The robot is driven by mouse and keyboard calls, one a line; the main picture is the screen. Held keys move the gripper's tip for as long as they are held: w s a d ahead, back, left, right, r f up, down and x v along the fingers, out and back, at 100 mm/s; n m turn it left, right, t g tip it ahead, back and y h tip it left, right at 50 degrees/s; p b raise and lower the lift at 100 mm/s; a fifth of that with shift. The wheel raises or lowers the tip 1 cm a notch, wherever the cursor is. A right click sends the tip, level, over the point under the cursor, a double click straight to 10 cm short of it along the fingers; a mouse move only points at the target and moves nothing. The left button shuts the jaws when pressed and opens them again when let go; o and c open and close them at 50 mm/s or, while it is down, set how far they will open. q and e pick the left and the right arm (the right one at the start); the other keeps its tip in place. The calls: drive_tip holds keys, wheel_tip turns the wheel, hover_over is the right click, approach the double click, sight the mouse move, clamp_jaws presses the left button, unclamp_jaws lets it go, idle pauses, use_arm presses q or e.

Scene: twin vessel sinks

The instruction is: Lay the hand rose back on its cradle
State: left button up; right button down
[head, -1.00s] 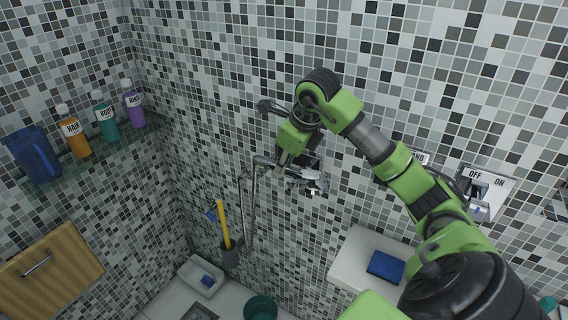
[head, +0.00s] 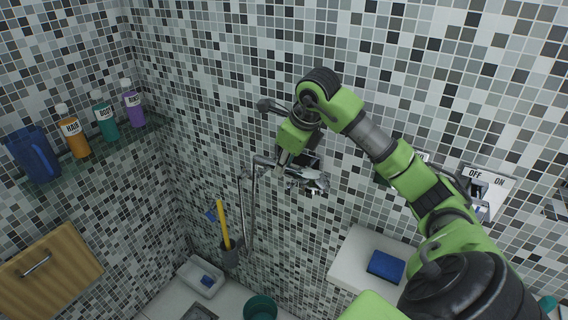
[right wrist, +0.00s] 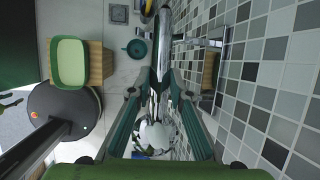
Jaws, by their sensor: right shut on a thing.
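My right gripper (head: 281,172) is at the mosaic wall, shut on the chrome hand rose (head: 263,161). In the right wrist view the green fingers of the gripper (right wrist: 155,92) close on both sides of the chrome handle (right wrist: 164,45), with a rounded shiny part below. A chrome hose (head: 252,205) hangs down beside it. Chrome fittings (head: 314,181) show just right of the gripper, close to the wall. The cradle cannot be told apart from them, and the gripper hides part of this spot. I cannot tell whether the rose touches its cradle. My left gripper is not in view.
A chrome wall fitting (head: 270,105) is above left of the gripper. A shelf (head: 95,152) with bottles and a blue jug (head: 36,155) is at left. A white ledge (head: 346,258) with a blue sponge (head: 386,264) lies below right. A grey holder (head: 230,256) has a yellow handle.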

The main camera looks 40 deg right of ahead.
drive_tip(key=shift+f+b, duration=0.45)
drive_tip(key=shift+b, duration=0.15)
idle(0.7)
idle(0.4)
drive_tip(key=c, duration=1.8)
unclamp_jaws()
drive_tip(key=v, duration=1.2)
